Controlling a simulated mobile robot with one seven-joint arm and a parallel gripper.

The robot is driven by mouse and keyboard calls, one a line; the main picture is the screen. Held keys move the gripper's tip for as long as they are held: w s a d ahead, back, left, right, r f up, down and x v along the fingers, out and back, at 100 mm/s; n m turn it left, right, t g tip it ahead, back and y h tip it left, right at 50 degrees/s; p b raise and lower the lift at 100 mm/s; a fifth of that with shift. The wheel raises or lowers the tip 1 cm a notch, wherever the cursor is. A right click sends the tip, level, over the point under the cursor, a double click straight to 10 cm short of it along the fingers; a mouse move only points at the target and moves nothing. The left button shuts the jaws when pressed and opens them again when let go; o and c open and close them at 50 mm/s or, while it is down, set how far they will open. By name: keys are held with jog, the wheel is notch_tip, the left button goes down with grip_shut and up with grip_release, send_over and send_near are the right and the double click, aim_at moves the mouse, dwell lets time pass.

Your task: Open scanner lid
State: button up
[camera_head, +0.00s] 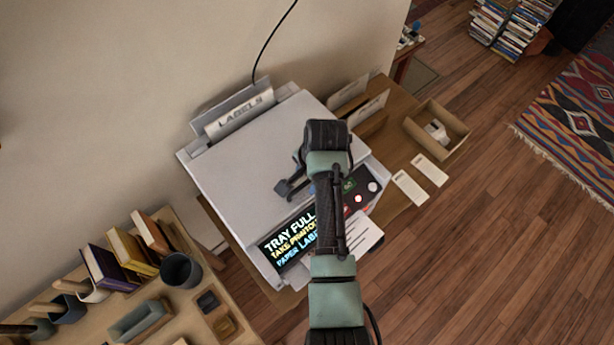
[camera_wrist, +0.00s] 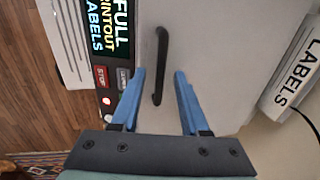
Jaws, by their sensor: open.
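The scanner's pale grey lid (camera_head: 240,165) lies flat and shut on top of the machine in the head view. The lid also fills the middle of the wrist view (camera_wrist: 215,45). A black bar handle (camera_wrist: 161,65) stands on the lid near the edge beside the screen. My gripper (camera_wrist: 160,72) is open, its two blue fingers on either side of the handle's line. The handle's lower end shows between the fingers; I cannot tell whether they touch it. In the head view my arm hides part of the lid and front panel.
A lit screen (camera_head: 284,243) reads "TRAY FULL". A red STOP button (camera_wrist: 102,76) sits beside it. A "LABELS" holder (camera_head: 238,113) stands at the lid's back edge. A desk with books and a dark cup (camera_head: 181,270) is at lower left; an open box (camera_head: 457,128) is at right.

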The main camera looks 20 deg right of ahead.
grip_shut()
dwell(1.4)
